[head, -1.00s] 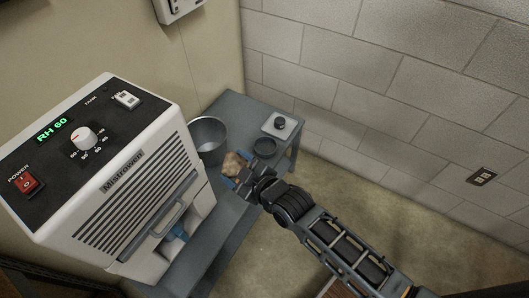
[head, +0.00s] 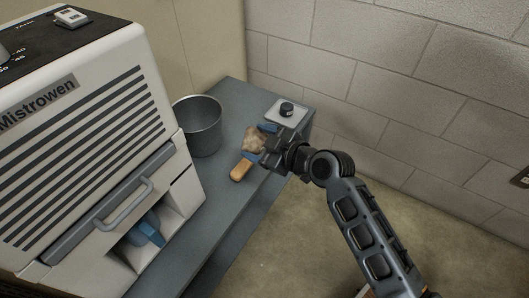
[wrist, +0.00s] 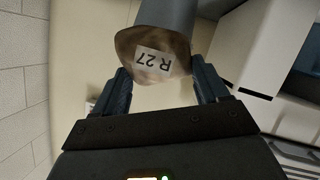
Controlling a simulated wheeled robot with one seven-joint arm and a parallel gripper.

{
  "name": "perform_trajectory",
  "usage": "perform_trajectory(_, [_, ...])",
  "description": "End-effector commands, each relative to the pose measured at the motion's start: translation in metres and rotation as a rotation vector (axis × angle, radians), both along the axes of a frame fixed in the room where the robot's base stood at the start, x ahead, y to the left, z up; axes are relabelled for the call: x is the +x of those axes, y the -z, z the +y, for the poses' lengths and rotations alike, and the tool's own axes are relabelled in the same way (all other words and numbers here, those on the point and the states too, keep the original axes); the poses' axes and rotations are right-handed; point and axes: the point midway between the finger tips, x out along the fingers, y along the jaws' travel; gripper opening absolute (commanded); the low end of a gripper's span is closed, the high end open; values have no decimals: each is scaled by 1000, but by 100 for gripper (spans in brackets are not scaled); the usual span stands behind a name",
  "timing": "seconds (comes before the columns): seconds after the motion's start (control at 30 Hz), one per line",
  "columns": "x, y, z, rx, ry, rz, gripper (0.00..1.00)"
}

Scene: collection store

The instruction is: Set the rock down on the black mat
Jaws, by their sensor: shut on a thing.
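The rock (head: 253,139) is brown and lumpy, and my gripper (head: 259,143) is shut on it above the grey table (head: 208,212). In the wrist view the rock (wrist: 150,62) sits between the two fingers (wrist: 163,88), with a white label reading "R 27", upside down, on its near face. I cannot make out the black mat now; my gripper covers the part of the table where a dark round item showed earlier. I cannot tell the gap between rock and table.
A grey metal bucket (head: 198,127) stands left of the rock. An orange-brown handle-like object (head: 240,170) lies just below it. A white pad (head: 277,115) with a black knob (head: 287,109) is at the table's far end. A white dehumidifier (head: 90,150) fills the left side.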

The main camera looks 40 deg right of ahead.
Motion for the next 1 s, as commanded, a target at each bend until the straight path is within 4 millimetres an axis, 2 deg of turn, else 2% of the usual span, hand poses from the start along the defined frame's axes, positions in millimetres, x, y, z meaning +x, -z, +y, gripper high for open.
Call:
perform_trajectory(0.03, [2,11,-3,-1,-10,-11,4])
perform_trajectory(0.1, [2,15,-5,-2,-33,-10,4])
perform_trajectory(0.5, [2,22,-4,-2,-103,-6,4])
perform_trajectory(0.63, [11,33,9,-1,-105,-4,4])
perform_trajectory(1.0, [52,73,64,-2,-105,-5,4])
